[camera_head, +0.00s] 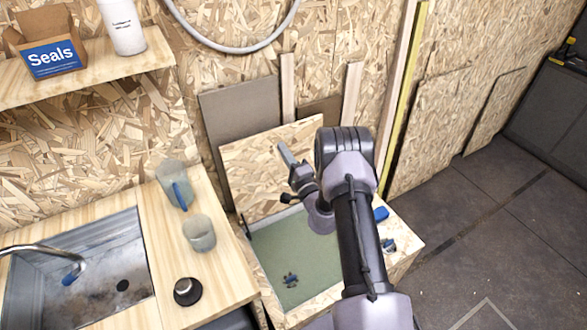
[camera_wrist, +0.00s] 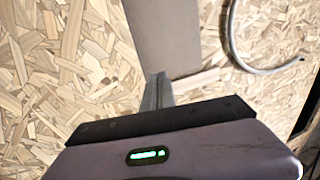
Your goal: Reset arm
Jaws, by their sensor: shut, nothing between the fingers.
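My gripper (camera_head: 287,156) is raised above the open wooden box (camera_head: 262,282) and points up and left toward the chipboard wall. Its fingers are shut with nothing between them. In the wrist view the closed fingers (camera_wrist: 157,90) show as a grey bar in front of the wall and a grey panel (camera_wrist: 165,35). My arm hides part of the right side of the box.
A wooden counter (camera_head: 160,285) on the left holds a sink (camera_head: 75,270), a jug (camera_head: 173,180), a cup (camera_head: 199,234) and a dark round item (camera_head: 187,291). A shelf (camera_head: 120,68) carries a Seals box (camera_head: 50,50) and a white bottle (camera_head: 122,27). The floor at right is clear.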

